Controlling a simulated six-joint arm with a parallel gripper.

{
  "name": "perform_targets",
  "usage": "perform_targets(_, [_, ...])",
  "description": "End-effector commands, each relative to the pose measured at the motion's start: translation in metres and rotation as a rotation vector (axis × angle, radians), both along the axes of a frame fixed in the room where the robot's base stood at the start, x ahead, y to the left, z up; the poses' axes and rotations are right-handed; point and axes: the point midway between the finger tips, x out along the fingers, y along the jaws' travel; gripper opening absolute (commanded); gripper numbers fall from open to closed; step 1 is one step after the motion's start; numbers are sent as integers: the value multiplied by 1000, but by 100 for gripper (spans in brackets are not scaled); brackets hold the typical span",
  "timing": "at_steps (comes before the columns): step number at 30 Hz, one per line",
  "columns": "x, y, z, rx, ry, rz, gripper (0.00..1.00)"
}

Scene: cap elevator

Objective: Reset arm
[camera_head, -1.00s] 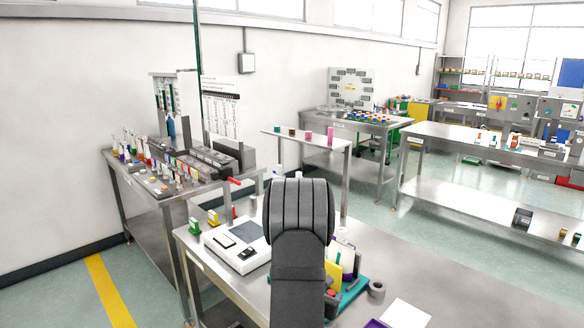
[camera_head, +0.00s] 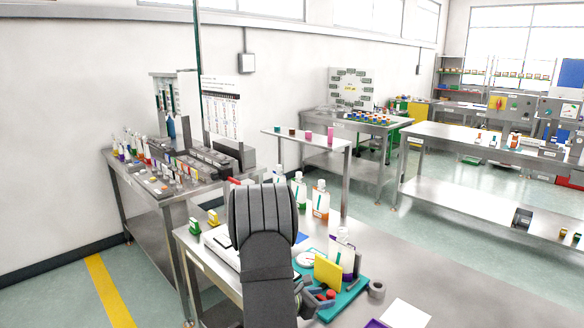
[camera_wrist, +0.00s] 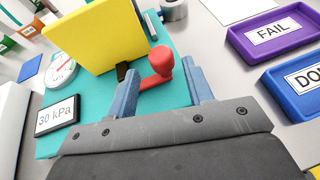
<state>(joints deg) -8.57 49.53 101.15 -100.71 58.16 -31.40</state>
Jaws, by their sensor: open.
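My arm shows in the head view, with its dark links over the front bench. My gripper (camera_wrist: 160,72) is open in the wrist view, its two blue-grey fingers spread apart. A red knob and lever (camera_wrist: 160,64) shows between the fingertips. The left fingertip looks close to the lever's lower end; I cannot tell whether they touch. The lever is on a teal base (camera_wrist: 181,48) beside a yellow panel (camera_wrist: 97,36). In the head view my gripper (camera_head: 306,299) is partly hidden behind my arm, beside the teal base (camera_head: 352,297).
A 30 kPa display (camera_wrist: 57,117) and a round gauge (camera_wrist: 61,72) lie left of the lever. A purple FAIL tray (camera_wrist: 272,34) and a blue tray (camera_wrist: 297,80) lie right. The front bench's right side (camera_head: 470,290) is mostly clear.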

Motion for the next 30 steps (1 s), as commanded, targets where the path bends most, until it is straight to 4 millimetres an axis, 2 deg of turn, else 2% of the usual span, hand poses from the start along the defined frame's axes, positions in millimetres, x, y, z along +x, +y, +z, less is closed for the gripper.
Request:
perform_targets(18, [0,24,-1,1,-1,-358,47])
perform_targets(30, [1,29,0,1,1,-452,47])
